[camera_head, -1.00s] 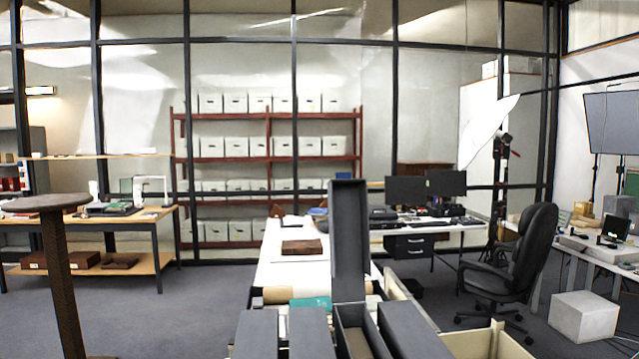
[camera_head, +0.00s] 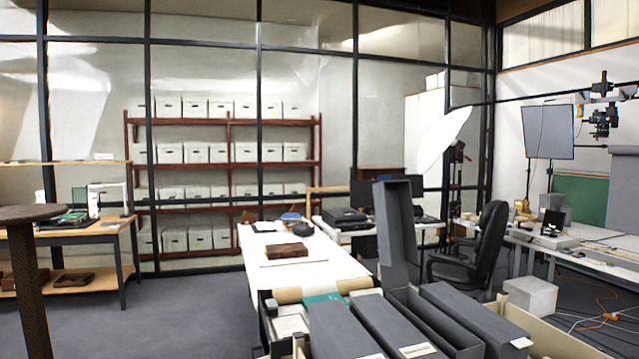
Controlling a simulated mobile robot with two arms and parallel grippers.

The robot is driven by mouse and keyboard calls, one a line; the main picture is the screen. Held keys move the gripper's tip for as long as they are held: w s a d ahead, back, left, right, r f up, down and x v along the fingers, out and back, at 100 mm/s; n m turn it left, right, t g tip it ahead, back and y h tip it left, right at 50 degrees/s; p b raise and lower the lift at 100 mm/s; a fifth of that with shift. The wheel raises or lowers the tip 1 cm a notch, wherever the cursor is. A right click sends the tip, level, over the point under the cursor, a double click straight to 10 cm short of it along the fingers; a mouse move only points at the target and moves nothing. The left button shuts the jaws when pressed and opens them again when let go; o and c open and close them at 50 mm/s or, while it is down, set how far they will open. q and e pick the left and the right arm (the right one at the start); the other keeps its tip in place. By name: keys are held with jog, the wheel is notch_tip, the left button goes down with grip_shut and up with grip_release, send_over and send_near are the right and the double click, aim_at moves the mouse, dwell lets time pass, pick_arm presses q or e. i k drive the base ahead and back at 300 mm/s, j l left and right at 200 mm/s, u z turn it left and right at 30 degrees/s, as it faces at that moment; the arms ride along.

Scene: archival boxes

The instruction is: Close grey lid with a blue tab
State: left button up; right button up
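A grey lid (camera_head: 396,225) stands upright at the far end of an open grey archival box (camera_head: 438,325), in the lower middle of the head view. The open box is long and narrow, and its dark inside shows. I cannot make out a blue tab on the lid. Closed grey boxes lie on both sides of it: two to the left, one of them the nearer-left box (camera_head: 340,328), and one to the right (camera_head: 478,316). Neither of my grippers is in view.
A white table (camera_head: 330,262) with a brown book (camera_head: 287,250) extends behind the boxes. A cream-coloured panel (camera_head: 560,340) borders them on the right. A round-topped brown stand (camera_head: 28,270) is at the left. A black office chair (camera_head: 478,250) stands behind right. Grey floor is open at left.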

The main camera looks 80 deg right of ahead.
aim_at(394, 212)
jog(key=i+j+z, duration=0.2)
jog(key=i, duration=0.2)
jog(key=i+j+z, duration=0.2)
jog(key=i, duration=0.15)
jog(key=i+l+z, duration=0.1)
jog(key=z, duration=0.35)
jog(key=i+z, duration=0.25)
jog(key=z, duration=0.2)
jog(key=i+z, duration=0.15)
jog(key=z, duration=0.3)
jog(key=i+j+z, duration=0.1)
jog(key=z, duration=0.35)
jog(key=i+j, duration=0.05)
